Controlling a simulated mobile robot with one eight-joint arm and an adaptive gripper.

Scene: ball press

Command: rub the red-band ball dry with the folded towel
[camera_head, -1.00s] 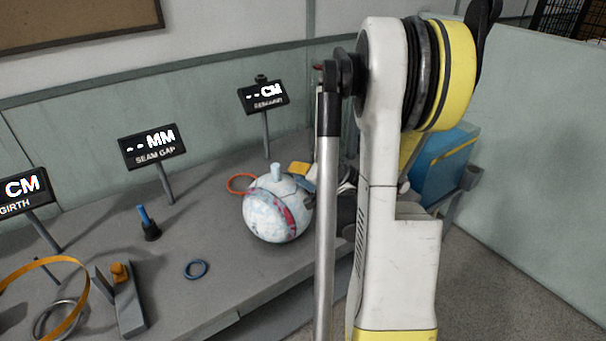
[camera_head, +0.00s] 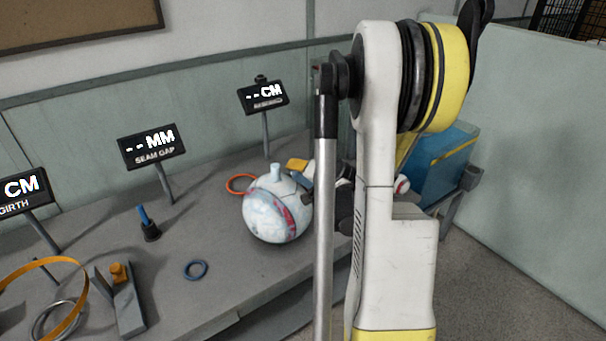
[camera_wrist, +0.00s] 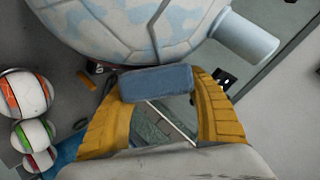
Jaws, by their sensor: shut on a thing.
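The red-band ball (camera_head: 270,218) is large, pale blue and white, with a pink-red band on its right side and a light blue stub (camera_head: 275,171) on top. It sits on the grey bench. In the wrist view the ball (camera_wrist: 140,25) fills the top, its stub pointing right. My gripper (camera_wrist: 158,84) is shut on the folded towel (camera_wrist: 157,82), a blue-grey pad between the yellow fingers. The towel's edge is right at the ball's surface; I cannot tell if it touches. In the head view my arm hides most of the gripper.
Several smaller balls with coloured panels (camera_wrist: 25,93) show at the left of the wrist view. An orange ring (camera_head: 241,184) lies behind the ball, a blue ring (camera_head: 195,270) to its front left. Display signs (camera_head: 151,146) stand along the back. A blue box (camera_head: 440,170) is at the right.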

